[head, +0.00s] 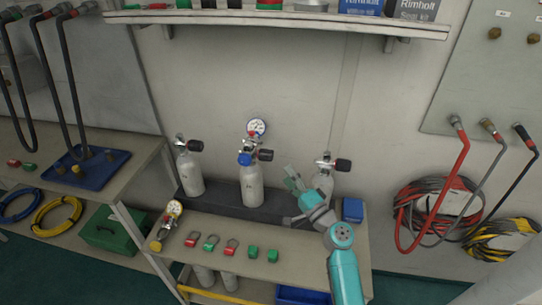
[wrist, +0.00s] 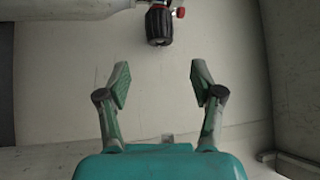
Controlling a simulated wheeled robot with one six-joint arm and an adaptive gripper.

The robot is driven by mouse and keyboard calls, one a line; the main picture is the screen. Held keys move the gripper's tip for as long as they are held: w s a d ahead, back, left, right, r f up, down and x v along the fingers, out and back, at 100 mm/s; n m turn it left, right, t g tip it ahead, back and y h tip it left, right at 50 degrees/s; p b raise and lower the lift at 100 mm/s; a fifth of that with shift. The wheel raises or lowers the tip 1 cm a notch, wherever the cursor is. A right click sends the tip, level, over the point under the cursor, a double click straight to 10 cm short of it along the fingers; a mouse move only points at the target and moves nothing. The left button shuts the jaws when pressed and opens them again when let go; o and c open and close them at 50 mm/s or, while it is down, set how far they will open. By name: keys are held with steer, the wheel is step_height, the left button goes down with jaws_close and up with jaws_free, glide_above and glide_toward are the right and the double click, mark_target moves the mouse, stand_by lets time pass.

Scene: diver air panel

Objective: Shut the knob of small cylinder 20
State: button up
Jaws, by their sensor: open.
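Three small pale cylinders stand upright at the back of the bench: a left one (head: 191,172), a middle one (head: 252,187) and a right one (head: 325,183). Each has a black knob on the right of its valve: left (head: 196,146), middle (head: 265,155), right (head: 343,165). Their numbers are too small to read. My gripper (head: 290,197) is open and empty, in front of the right cylinder and partly hiding it. In the wrist view, a black ribbed knob (wrist: 159,27) with a red part beside it lies beyond my open fingers (wrist: 161,78), apart from them.
A gauge (head: 257,128) and a blue part top the middle cylinder. Another gauge assembly (head: 172,210) and several red and green tags lie along the bench front (head: 225,228). A blue box (head: 352,210) stands right. A shelf (head: 280,21) overhangs the wall.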

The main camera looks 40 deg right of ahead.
mark_target(271, 156)
steer(key=x, duration=1)
steer(key=c, duration=1.1)
steer(key=shift+c, duration=0.2)
steer(key=shift+m+g, duration=0.4)
steer(key=shift+g, duration=0.1)
steer(key=shift+f, duration=0.1)
steer(key=o, duration=1.1)
steer(key=shift+o, duration=0.2)
